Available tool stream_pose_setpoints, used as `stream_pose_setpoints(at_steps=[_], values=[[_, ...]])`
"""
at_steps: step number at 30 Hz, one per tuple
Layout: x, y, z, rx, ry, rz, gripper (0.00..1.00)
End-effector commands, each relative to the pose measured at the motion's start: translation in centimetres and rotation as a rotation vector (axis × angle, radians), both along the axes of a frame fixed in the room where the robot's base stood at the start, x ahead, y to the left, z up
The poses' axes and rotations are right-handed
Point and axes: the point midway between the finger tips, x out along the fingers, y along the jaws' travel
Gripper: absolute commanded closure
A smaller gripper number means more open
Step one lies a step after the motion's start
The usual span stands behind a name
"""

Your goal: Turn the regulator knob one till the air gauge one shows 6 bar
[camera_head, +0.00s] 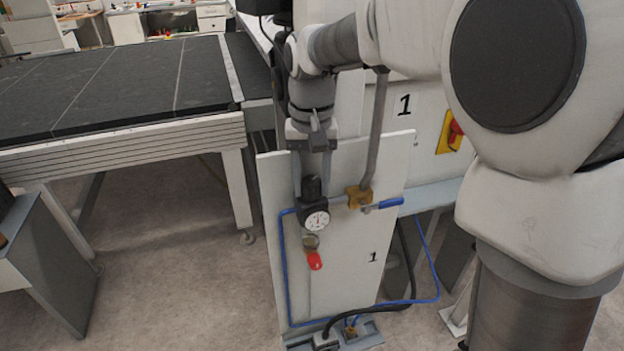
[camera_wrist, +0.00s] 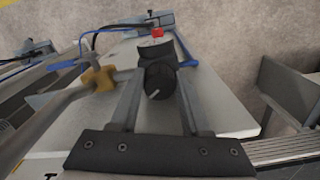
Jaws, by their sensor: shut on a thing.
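The black regulator knob one (camera_head: 311,187) sits on top of the regulator on the white panel marked 1. My gripper (camera_head: 313,182) reaches down from above, with one finger on each side of the knob. In the wrist view, the knob (camera_wrist: 160,82) is between the two grey fingers, and a pale line marks its top. My gripper is shut on it. The round air gauge one (camera_head: 316,221) faces the body camera just below the knob. Its white dial has a small red needle, but the numbers are too small to read.
A red-tipped part (camera_head: 314,261) hangs below the gauge. Blue and black hoses run around the panel (camera_head: 345,265). A dark-topped table (camera_head: 120,85) stands left.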

Motion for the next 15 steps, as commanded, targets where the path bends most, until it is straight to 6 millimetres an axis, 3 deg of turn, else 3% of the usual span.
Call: stream_pose_setpoints(at_steps=[15], values=[[0.07, 0.12, 0.09, 0.002, -0.003, -0.211, 1.00]])
